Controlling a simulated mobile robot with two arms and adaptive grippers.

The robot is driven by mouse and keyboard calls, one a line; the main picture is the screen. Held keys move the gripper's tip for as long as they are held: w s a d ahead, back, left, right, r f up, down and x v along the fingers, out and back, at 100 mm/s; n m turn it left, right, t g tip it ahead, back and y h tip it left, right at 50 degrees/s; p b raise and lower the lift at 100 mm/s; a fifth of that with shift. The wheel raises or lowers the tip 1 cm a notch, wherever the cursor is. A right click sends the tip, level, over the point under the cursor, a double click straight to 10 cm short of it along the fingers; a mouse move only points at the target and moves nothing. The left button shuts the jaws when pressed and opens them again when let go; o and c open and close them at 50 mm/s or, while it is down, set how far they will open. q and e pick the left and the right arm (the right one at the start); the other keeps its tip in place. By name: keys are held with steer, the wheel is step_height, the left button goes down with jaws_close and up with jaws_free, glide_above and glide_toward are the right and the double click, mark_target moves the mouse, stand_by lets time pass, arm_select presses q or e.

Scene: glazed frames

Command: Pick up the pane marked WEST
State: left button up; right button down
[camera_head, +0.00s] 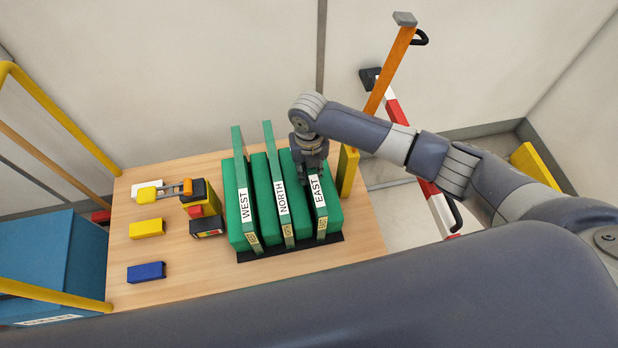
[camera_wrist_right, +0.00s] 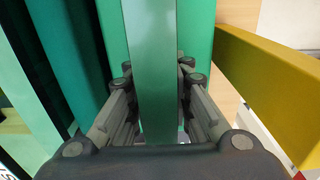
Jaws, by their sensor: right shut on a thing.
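The pane marked WEST (camera_head: 244,205) is a green upright slab, the leftmost of three standing between green padded blocks in a dark-based rack (camera_head: 290,250). The pane marked NORTH (camera_head: 283,200) stands in the middle. The pane marked EAST (camera_head: 319,195) stands at the right. My right gripper (camera_head: 312,170) is over the EAST pane, not the WEST one, and is shut on its upper part. In the right wrist view the green pane (camera_wrist_right: 152,60) runs between the two fingers. The EAST pane's top is hidden by the gripper. My left gripper is not in view.
A yellow post (camera_head: 347,172) stands close to the right of the EAST pane. Left of the rack on the wooden table (camera_head: 190,275) are a yellow-and-black tool (camera_head: 196,192), a yellow block (camera_head: 146,228) and a blue block (camera_head: 146,272). A blue bin (camera_head: 50,255) stands at the left.

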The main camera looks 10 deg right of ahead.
step_height(320, 180, up, 18)
steer(key=shift+w+r, duration=0.15)
stand_by(0.6)
steer(key=shift+r+p, duration=0.1)
steer(key=shift+p, duration=0.3)
step_height(320, 180, up, 7)
steer(key=p, duration=0.8)
stand_by(0.6)
steer(key=shift+f, duration=0.2)
